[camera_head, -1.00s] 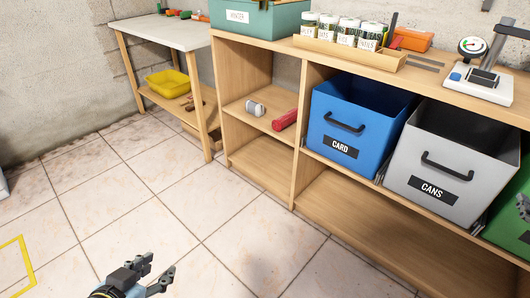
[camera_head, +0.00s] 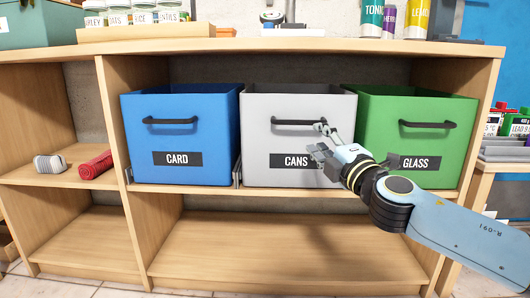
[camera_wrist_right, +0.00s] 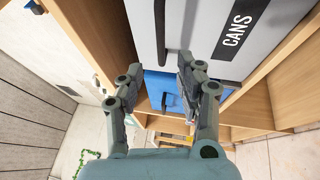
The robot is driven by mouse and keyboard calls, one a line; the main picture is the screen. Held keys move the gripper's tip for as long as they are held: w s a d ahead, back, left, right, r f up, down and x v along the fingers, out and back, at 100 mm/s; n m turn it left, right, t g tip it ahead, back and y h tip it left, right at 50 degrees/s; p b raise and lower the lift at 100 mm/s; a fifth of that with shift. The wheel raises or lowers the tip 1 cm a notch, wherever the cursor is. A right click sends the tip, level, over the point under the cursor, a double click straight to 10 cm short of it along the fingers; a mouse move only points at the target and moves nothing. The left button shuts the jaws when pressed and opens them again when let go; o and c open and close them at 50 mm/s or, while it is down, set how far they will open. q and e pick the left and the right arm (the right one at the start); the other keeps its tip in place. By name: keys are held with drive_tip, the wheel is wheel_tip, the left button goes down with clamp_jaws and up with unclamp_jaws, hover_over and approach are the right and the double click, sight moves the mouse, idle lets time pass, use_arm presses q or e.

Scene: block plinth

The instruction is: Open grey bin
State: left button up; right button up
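The grey bin (camera_head: 262,150) labelled CANS sits on the shelf, between a blue and a green bin, its front about level with theirs. Its dark bar handle (camera_head: 290,121) runs across the upper front. My right gripper (camera_head: 318,140) is in front of the bin's right half, at the handle's right end, and partly covers the front. In the right wrist view its fingers (camera_wrist_right: 160,66) are spread, with nothing between them. The handle (camera_wrist_right: 160,32) shows beyond the fingertips there, beside the grey front (camera_wrist_right: 207,28). My left gripper is not in view.
The blue CARD bin (camera_head: 205,136) is close on the left and the green GLASS bin (camera_head: 385,140) close on the right. The wooden worktop (camera_head: 270,47) is above. The lower shelf (camera_head: 270,250) is empty. A red roll (camera_head: 97,164) lies on the left shelf.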

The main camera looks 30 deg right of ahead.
sight(300, 124)
drive_tip(key=p+x, duration=0.1)
drive_tip(key=x, duration=0.9)
drive_tip(key=shift+w+f, duration=0.1)
drive_tip(key=shift+w, duration=0.3)
drive_tip(key=shift+c, duration=0.4)
clamp_jaws()
